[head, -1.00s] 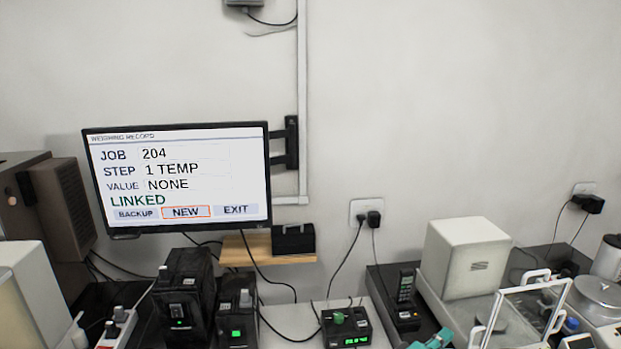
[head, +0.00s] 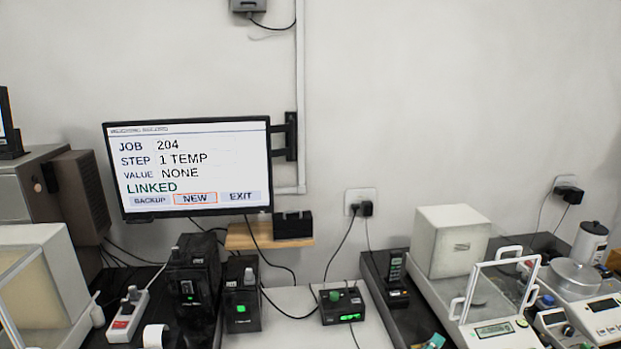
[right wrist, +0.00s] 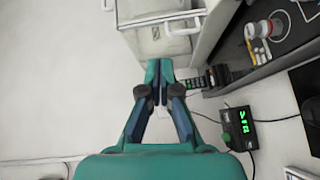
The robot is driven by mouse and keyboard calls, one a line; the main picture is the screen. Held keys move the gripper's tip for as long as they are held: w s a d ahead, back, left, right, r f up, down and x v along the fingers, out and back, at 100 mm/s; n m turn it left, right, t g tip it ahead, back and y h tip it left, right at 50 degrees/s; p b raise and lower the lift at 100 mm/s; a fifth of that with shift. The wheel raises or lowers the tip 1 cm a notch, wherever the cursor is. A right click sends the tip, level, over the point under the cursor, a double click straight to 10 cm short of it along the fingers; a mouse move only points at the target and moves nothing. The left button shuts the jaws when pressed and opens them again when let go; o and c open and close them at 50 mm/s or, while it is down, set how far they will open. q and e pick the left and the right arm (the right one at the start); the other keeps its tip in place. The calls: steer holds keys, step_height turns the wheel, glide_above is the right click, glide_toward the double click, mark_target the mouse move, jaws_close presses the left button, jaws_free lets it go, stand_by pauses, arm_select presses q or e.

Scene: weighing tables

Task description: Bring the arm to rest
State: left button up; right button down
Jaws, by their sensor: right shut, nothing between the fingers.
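My right gripper (right wrist: 160,82) is teal and dark, with its fingertips together and nothing between them. In the right wrist view it is in the middle, over pale surface, apart from the things around it. In the head view only a small teal part of it (head: 435,341) shows at the bottom edge, in front of the dark table with the balance. My left gripper is not in view.
A wall monitor (head: 190,170) reads JOB 204, STEP 1 TEMP, VALUE NONE, LINKED. A green-lit device (head: 342,305) stands mid-table; it also shows in the right wrist view (right wrist: 239,128). A glass-doored balance (head: 452,240) stands right, beside a handset (head: 396,268).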

steer(key=s+a+f+m+g+y, duration=0.1)
steer(key=s+a+f+y, duration=0.15)
steer(key=f, duration=0.35)
steer(key=s+a+f+m+g+y, duration=0.1)
steer(key=s+a+f+y, duration=0.1)
steer(key=f+y, duration=0.3)
steer(key=s+a+f+m+y, duration=0.1)
steer(key=s+a+f+y, duration=0.2)
steer(key=f, duration=0.4)
steer(key=s+a+f+m+g+y, duration=0.2)
steer(key=s+a+f+g, duration=0.1)
steer(key=s, duration=0.5)
steer(key=s+a+f+m+g+y, duration=0.2)
steer(key=s+g, duration=0.1)
steer(key=s, duration=0.4)
steer(key=s+a+f+m+g+y, duration=0.2)
steer(key=s+a+f+g, duration=0.1)
steer(key=s, duration=0.5)
step_height(320, 180, down, 10)
steer(key=s+b, duration=0.1)
steer(key=b, duration=0.9)
steer(key=shift+d+m, duration=0.15)
steer(key=shift+m, duration=0.15)
steer(key=shift+r, duration=0.1)
